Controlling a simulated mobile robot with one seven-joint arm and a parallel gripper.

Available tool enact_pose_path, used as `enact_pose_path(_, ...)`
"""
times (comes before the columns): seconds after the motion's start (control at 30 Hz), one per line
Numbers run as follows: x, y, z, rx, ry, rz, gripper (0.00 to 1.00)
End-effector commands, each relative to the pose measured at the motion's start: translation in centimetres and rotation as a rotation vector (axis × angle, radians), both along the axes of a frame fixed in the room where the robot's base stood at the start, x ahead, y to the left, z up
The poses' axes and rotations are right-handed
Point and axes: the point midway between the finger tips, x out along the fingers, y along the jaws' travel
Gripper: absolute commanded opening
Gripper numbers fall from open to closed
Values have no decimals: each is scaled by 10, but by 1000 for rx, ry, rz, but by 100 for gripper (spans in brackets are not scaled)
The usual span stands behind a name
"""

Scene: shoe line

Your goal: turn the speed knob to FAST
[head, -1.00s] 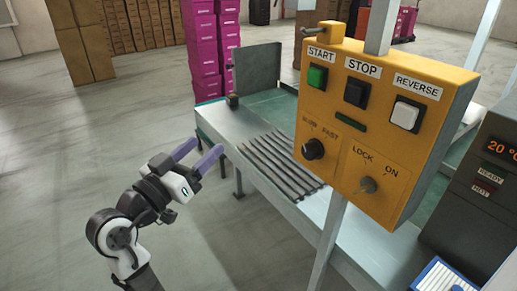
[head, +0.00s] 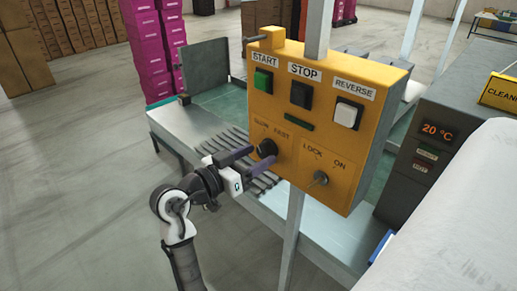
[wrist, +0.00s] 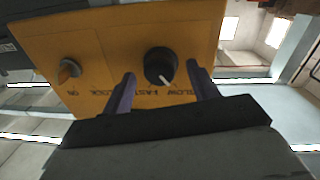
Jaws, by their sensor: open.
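The yellow control panel (head: 345,125) carries a round black speed knob (head: 267,147) below the words SLOW and FAST. My gripper (head: 264,153) is open at the panel, its purple fingers on either side of the knob. In the wrist view the panel appears upside down, and the knob (wrist: 160,66) lies between the two fingertips (wrist: 162,80). A gap shows beside each finger, so the knob is not clasped. The knob's white pointer line points down and right there, toward the SLOW lettering (wrist: 185,91).
A dark unit reading 20 °C (head: 430,150) stands right.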

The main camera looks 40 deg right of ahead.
Motion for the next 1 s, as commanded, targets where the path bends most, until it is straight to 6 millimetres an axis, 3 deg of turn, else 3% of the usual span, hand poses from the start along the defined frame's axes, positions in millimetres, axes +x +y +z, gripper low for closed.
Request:
enact_pose_path(0.17, 0, -14, 0, 1, 1, -1, 59)
enact_pose_path(0.47, 0, -15, -1, 0, 0, 1, 59)
enact_pose_path(0.8, 0, -15, 0, 0, 0, 1, 15)
enact_pose_path(1.0, 0, -15, -1, 0, -12, 1, 15)
